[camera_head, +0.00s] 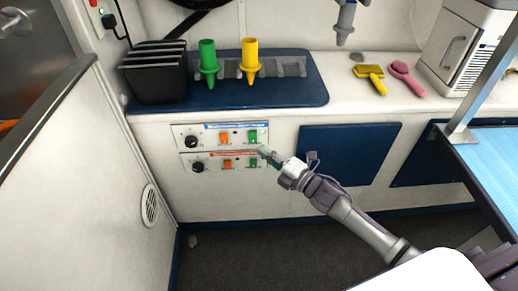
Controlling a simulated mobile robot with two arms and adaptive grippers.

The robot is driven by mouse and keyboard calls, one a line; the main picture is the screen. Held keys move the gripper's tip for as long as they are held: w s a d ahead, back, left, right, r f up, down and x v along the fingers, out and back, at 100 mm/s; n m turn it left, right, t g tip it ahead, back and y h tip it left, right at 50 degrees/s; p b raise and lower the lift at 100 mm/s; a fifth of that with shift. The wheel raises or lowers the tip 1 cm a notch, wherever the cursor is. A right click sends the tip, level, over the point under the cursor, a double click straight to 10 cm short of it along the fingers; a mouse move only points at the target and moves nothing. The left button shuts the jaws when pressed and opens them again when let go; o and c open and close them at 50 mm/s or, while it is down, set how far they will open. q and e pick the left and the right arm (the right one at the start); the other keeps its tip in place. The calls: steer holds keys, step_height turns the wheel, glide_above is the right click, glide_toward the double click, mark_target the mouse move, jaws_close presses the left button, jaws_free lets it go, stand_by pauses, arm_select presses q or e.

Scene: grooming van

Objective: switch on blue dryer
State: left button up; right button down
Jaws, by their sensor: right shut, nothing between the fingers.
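Two white control strips sit one above the other on the cabinet front. The upper strip (208,137) has a blue label, a black knob (191,141), an orange switch (224,138) and a green switch (252,136). The lower strip (211,164) has a red label, a black knob (198,167), an orange switch (228,164) and a green switch (253,162). My right gripper (265,152) is shut and empty, its tip close to the right end of the strips, beside the green switches. I cannot tell whether it touches. My left gripper is not in view.
Above the strips, a dark blue mat (272,93) holds a black slotted box (156,80), a green nozzle (208,62) and a yellow nozzle (250,61). A yellow brush (370,73) and pink brush (403,74) lie right. A blue-topped table (495,150) stands at the right edge.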

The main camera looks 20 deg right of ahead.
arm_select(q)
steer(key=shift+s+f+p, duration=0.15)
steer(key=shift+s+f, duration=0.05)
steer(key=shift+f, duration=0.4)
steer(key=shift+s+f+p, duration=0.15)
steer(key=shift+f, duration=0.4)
arm_select(e)
steer(key=v, duration=0.7)
steer(key=shift+d+r, duration=0.25)
steer(key=shift+r, duration=0.2)
